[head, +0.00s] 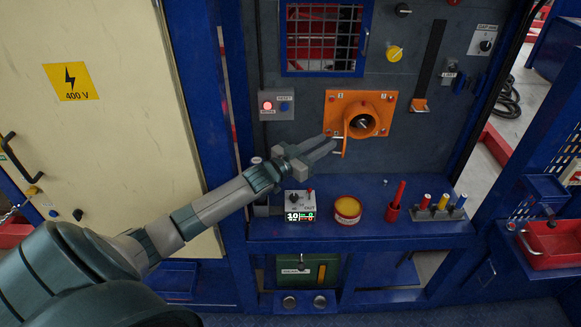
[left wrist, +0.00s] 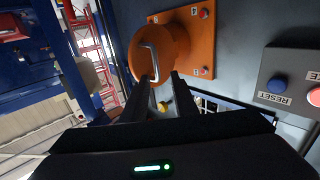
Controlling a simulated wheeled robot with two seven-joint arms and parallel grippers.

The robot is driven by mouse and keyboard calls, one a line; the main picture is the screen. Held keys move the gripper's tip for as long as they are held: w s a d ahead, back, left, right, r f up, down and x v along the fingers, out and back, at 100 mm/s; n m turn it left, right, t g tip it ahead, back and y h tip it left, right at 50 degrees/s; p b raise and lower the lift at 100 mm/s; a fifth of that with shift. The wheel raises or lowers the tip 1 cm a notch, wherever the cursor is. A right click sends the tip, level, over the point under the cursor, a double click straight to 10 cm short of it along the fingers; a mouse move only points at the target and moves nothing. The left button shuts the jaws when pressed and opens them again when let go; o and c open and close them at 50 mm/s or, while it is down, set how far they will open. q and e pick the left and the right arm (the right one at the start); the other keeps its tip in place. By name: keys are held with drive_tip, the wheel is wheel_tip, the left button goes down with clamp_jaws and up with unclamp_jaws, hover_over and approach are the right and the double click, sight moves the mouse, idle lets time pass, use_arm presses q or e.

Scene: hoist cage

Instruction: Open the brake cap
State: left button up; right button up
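The orange brake housing (head: 363,117) is a round collar on an orange plate on the grey panel. Its mouth is uncovered and shows a metal part inside. The cap (head: 345,137) shows nearly edge-on, swung out at the collar's left side. In the left wrist view the cap (left wrist: 147,52) is an orange disc with a silver bar handle (left wrist: 153,61). My left gripper (head: 333,142) is at the cap's handle side, its fingers apart. In the left wrist view its fingertips (left wrist: 164,76) are near the handle's lower end; contact is unclear. My right gripper is out of view.
A blue shelf (head: 400,232) below holds a display box (head: 299,204), a yellow-topped tin (head: 347,210), a red-handled tool in a cup (head: 394,207) and coloured handles in a block (head: 440,208). A RESET button box (head: 276,106) is left of the housing; a barred window (head: 325,40) is above.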

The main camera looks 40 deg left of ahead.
use_arm(q)
drive_tip(key=d+b+v, duration=0.1)
drive_tip(key=b+v, duration=0.2)
drive_tip(key=v, duration=1.1)
drive_tip(key=shift+s+d, duration=0.1)
drive_tip(key=shift+d, duration=0.05)
drive_tip(key=shift+f, duration=0.1)
